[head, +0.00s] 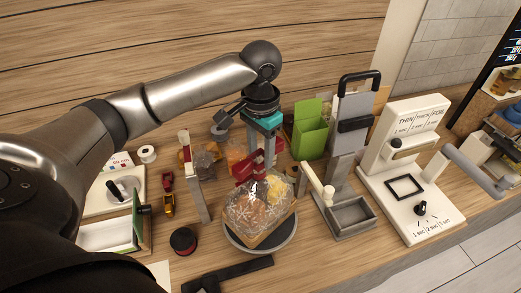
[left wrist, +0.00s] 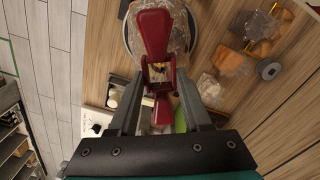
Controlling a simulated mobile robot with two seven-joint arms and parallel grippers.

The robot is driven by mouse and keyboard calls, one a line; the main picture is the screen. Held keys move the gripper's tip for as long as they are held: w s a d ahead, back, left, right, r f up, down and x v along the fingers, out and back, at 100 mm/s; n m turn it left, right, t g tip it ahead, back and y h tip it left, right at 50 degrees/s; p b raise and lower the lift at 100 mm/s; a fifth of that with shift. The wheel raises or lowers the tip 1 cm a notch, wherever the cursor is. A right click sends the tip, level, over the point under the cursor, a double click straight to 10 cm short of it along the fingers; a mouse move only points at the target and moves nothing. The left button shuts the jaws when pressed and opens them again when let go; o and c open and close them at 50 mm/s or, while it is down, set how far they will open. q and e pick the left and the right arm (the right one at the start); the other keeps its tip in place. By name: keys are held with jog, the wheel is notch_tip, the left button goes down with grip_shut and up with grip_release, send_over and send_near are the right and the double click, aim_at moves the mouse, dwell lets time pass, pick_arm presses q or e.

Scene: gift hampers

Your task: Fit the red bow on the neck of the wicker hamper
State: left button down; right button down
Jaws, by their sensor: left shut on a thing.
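The red bow (head: 243,168) is between the fingers of my left gripper (head: 262,152), which is shut on it, right above the wrapped hamper. In the left wrist view the bow (left wrist: 154,32) spans the gap between the fingertips (left wrist: 157,78). The wicker hamper (head: 258,216) is wrapped in clear film with white snowflakes and stands on a round grey turntable (head: 285,243). Its gathered neck is largely hidden by the bow and fingers. I cannot tell whether the bow touches the neck. My right gripper is not in view.
A grey upright stand with a tray (head: 352,214) is close on the right, and a white sealer (head: 408,190) is beyond it. A green box (head: 310,130) stands behind. A thin upright post (head: 195,188) and a black-and-red round item (head: 183,241) are at the left.

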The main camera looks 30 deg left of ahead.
aim_at(260, 160)
pick_arm(q)
jog(key=shift+f, duration=2.4)
dwell(5.6)
